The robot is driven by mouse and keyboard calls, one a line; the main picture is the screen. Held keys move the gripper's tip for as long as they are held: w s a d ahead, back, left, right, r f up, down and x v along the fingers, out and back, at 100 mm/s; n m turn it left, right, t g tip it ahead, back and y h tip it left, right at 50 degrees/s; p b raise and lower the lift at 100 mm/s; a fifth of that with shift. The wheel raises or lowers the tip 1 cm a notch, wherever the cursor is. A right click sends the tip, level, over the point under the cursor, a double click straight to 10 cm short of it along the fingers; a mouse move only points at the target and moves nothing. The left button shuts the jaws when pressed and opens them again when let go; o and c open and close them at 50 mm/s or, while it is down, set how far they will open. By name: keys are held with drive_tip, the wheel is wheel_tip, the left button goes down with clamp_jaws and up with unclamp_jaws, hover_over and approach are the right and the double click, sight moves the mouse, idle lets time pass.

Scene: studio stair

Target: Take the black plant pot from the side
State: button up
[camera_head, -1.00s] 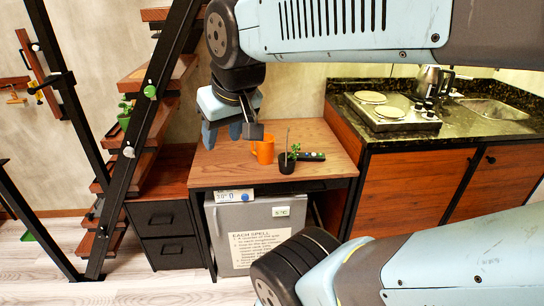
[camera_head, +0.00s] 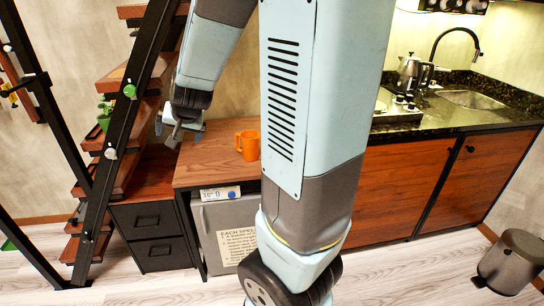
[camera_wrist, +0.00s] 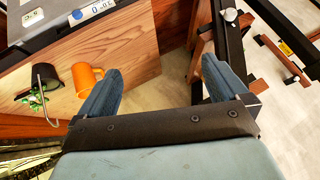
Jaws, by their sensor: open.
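The black plant pot (camera_wrist: 46,76) with a green plant (camera_wrist: 36,101) stands on the wooden desk (camera_wrist: 125,45) at the left of the wrist view. In the head view my arm hides it. An orange mug (camera_wrist: 86,78) is beside it, and also shows in the head view (camera_head: 248,145). My gripper (camera_wrist: 158,88) is open and empty, its fingers spread wide in the wrist view. The mug and pot lie left of the fingers, outside the gap between them. In the head view my gripper (camera_head: 174,130) is near the desk's left back corner.
A stair with dark metal rails (camera_head: 115,135) stands left of the desk, close to my gripper. A black drawer unit (camera_head: 150,232) is beside the desk. The kitchen counter (camera_head: 450,112) with a kettle (camera_head: 411,72) is right. A bin (camera_head: 511,262) stands at lower right.

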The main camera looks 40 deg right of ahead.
drive_tip(key=w+d+f+m+h, duration=0.3)
drive_tip(key=w+d+f, duration=0.25)
drive_tip(key=f, duration=0.35)
drive_tip(key=d+f+m+g+h, duration=0.2)
drive_tip(key=d+f+m+h, duration=0.2)
drive_tip(key=d+f+h, duration=0.7)
drive_tip(key=s+d+f+h, duration=0.3)
drive_tip(key=s+d+f, duration=0.4)
drive_tip(key=d, duration=0.1)
drive_tip(key=x, duration=1.3)
drive_tip(key=shift+d+r, duration=0.3)
drive_tip(key=shift+c, duration=0.3)
drive_tip(key=c, duration=0.9)
drive_tip(key=shift+c, duration=0.4)
